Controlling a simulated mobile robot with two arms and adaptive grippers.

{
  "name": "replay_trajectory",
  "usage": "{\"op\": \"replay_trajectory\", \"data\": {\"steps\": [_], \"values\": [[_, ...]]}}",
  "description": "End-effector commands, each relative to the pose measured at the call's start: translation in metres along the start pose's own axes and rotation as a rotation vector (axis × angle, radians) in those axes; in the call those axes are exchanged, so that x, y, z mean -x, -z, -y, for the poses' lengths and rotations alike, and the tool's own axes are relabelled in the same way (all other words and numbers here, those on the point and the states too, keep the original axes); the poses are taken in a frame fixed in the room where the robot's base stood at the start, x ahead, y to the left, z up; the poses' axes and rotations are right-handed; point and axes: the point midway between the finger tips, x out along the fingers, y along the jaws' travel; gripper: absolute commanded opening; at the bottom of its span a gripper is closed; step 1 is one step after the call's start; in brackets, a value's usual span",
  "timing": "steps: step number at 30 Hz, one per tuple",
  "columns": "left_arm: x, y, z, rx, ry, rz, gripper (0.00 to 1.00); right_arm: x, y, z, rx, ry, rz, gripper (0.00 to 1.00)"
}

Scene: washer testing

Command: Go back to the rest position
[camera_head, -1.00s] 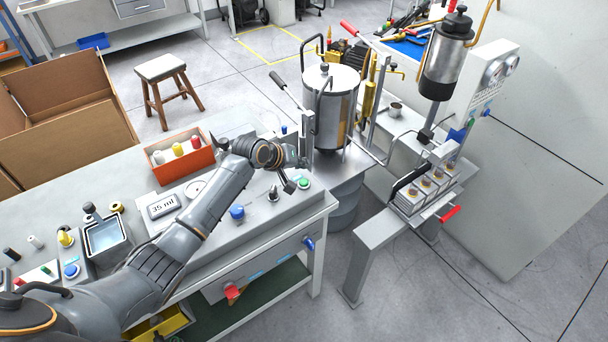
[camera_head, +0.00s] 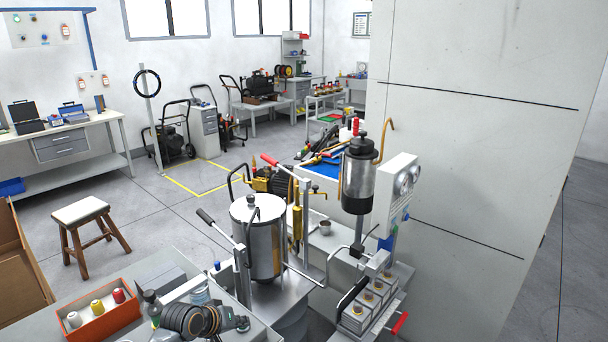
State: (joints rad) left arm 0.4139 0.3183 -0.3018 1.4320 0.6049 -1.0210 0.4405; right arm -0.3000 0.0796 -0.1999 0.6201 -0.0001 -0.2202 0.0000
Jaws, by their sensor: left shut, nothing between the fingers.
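My left gripper (camera_head: 241,324) is at the bottom edge of the head view, above the grey workbench (camera_head: 165,270). It is shut and empty, and its fingers point right. My black wrist shows just left of it, and the rest of the arm is below the picture. The gripper is to the right of an orange box (camera_head: 97,325) with several spools. It is in front of and below a steel tank (camera_head: 262,243). My right gripper is not in view.
A lever stand (camera_head: 240,272) rises close behind the gripper. A press with a metal cylinder (camera_head: 358,182) and a wide white wall panel (camera_head: 475,170) stand at right. A wooden stool (camera_head: 82,214) and a cardboard box (camera_head: 20,268) are at left. Open floor lies behind the bench.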

Motion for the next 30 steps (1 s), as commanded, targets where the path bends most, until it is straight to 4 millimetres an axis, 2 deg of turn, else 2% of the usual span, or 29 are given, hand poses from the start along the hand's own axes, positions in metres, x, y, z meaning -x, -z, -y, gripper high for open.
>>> {"op": "replay_trajectory", "data": {"steps": [1, 4, 6, 9, 12, 18, 30], "values": [[0.002, -0.035, -0.001, -0.041, 0.008, 0.036, 0.0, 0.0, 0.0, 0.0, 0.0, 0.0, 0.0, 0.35], [0.018, -0.098, 0.001, -0.143, 0.04, 0.095, 0.0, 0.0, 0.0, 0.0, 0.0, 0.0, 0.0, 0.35], [0.037, -0.139, 0.005, -0.209, 0.069, 0.135, 0.0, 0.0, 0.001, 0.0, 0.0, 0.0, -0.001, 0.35], [0.07, -0.188, 0.013, -0.288, 0.116, 0.182, 0.0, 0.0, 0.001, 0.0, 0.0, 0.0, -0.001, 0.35], [0.1, -0.221, 0.021, -0.34, 0.16, 0.22, 0.0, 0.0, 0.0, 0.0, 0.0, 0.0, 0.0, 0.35], [0.149, -0.259, 0.032, -0.396, 0.228, 0.27, 0.0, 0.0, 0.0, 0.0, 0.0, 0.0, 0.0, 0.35], [0.231, -0.301, 0.051, -0.447, 0.343, 0.352, 0.0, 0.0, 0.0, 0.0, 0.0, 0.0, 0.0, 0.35]]}}
